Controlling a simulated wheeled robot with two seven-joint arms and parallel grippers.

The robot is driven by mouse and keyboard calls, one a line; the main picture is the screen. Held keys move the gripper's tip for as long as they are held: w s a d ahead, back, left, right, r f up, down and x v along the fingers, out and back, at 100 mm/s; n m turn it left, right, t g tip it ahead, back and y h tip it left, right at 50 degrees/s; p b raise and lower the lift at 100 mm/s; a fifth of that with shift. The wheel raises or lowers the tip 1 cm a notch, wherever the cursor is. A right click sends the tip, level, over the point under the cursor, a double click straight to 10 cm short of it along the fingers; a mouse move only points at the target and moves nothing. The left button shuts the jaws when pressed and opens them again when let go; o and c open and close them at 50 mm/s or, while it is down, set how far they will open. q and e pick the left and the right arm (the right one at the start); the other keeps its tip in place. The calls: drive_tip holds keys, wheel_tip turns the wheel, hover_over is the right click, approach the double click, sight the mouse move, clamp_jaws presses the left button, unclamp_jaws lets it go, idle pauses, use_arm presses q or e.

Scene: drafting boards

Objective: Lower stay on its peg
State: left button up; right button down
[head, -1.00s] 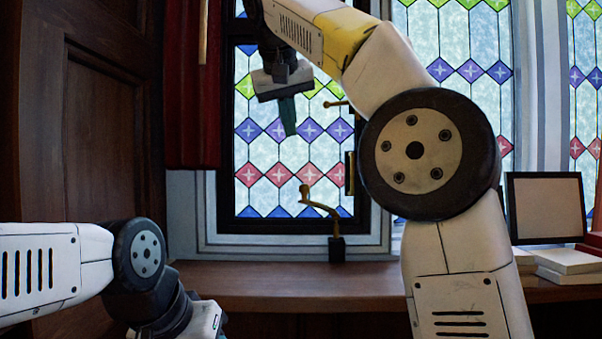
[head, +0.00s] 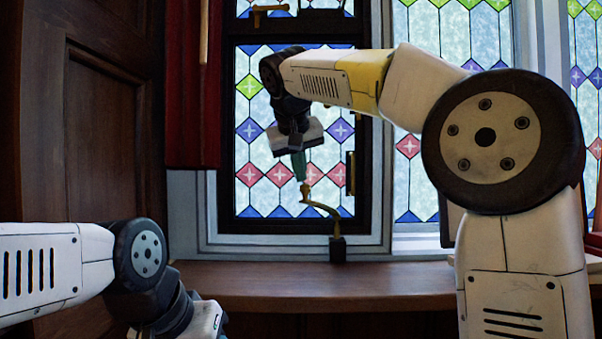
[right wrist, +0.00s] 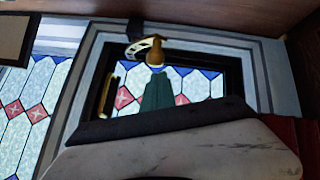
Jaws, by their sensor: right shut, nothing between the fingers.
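The brass stay (head: 325,208) runs from a dark block (head: 338,249) at the sill up and left to a knobbed end in front of the lower window pane. My right gripper (head: 300,178) is shut and empty, its green fingers pointing down with their tips just above the knob. In the right wrist view the shut fingers (right wrist: 157,80) overlap the bottom of the brass knob (right wrist: 152,52); I cannot tell whether they touch. The slotted stay (right wrist: 142,45) also shows there, near the dark block (right wrist: 135,25). I cannot make out the peg.
The dark window frame (head: 227,150) surrounds leaded glass. A brass handle (head: 268,12) is at the top and a brass fitting (head: 351,172) on the right side. A red curtain (head: 190,110) and wood panel stand left. The wooden sill (head: 300,280) is clear in the middle.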

drive_tip(key=shift+s+f, duration=0.15)
drive_tip(key=shift+f, duration=0.1)
